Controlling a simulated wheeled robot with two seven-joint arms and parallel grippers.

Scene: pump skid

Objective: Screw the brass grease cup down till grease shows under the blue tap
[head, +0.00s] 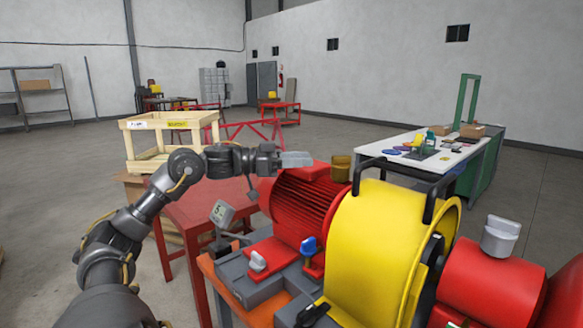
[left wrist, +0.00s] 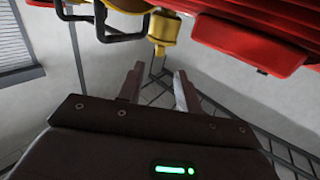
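The brass grease cup (head: 340,168) stands upright on top of the pump skid, between the red finned motor and the yellow guard. It also shows in the left wrist view (left wrist: 163,30), beyond the fingertips. My left gripper (head: 308,159) is to the left of the cup, roughly level with its top. In the left wrist view its two fingers (left wrist: 158,68) are apart with nothing between them. The blue tap (head: 309,246) sits lower on the skid, in front of the motor. I see no grease under it. My right gripper is not in view.
The red motor (head: 303,207) lies just below my left gripper. The yellow guard (head: 375,245) with black handles rises right of the cup. A wooden crate (head: 150,165) stands behind my left arm.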

